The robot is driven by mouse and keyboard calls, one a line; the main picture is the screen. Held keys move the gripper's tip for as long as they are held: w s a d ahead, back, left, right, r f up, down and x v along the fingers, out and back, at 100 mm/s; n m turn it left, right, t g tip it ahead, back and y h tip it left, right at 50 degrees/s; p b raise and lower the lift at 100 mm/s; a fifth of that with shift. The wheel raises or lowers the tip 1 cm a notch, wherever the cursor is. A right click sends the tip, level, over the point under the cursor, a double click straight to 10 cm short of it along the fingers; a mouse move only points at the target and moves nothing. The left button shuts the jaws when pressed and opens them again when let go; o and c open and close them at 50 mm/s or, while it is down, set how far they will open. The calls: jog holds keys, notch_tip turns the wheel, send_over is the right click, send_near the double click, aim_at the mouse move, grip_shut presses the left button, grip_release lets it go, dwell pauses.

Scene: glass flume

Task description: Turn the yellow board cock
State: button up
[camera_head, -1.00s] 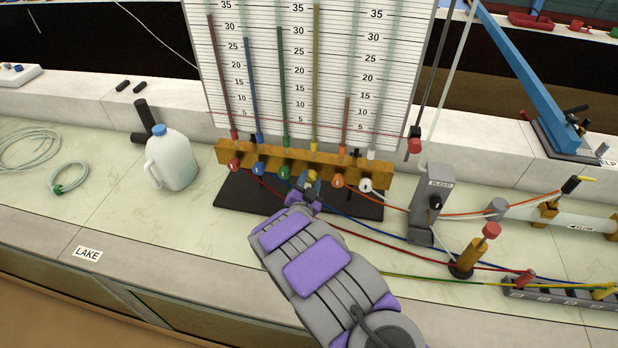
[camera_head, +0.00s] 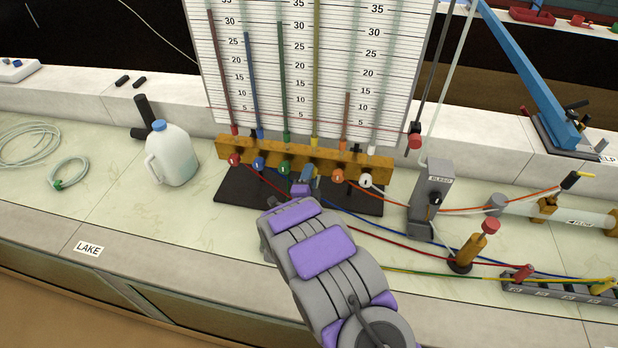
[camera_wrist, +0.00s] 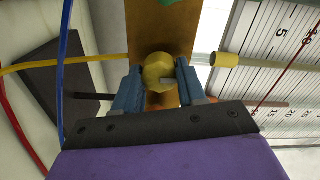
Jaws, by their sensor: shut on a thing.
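The yellow board cock (camera_wrist: 157,72) is a rounded yellow knob on the ochre manifold bar (camera_wrist: 165,15). In the wrist view, my gripper's two blue fingers (camera_wrist: 160,84) are closed on either side of it. A yellow tube (camera_wrist: 100,59) runs to the left behind the knob. In the head view, my gripper (camera_head: 306,178) is at the bar between the green cock (camera_head: 284,168) and the orange cock (camera_head: 338,176), and it mostly hides the yellow cock. The yellow liquid column (camera_head: 316,70) stands tallest on the board.
Red (camera_head: 235,160), blue (camera_head: 258,163) and white (camera_head: 365,180) cocks share the bar. A jug (camera_head: 172,155) stands to the left. The grey bleed post (camera_head: 430,205) and a red-topped brass valve (camera_head: 470,250) stand to the right. Coloured tubes cross the bench.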

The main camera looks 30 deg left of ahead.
jog(key=shift+d+f+m, duration=0.15)
jog(key=shift+f+m, duration=0.1)
jog(key=shift+m, duration=0.15)
jog(key=o, duration=1)
jog(key=shift+r, duration=0.1)
jog(key=shift+o, duration=0.2)
jog(key=shift+s, duration=0.1)
jog(key=p+v, duration=0.1)
jog(key=v, duration=1.6)
jog(key=shift+p, duration=0.35)
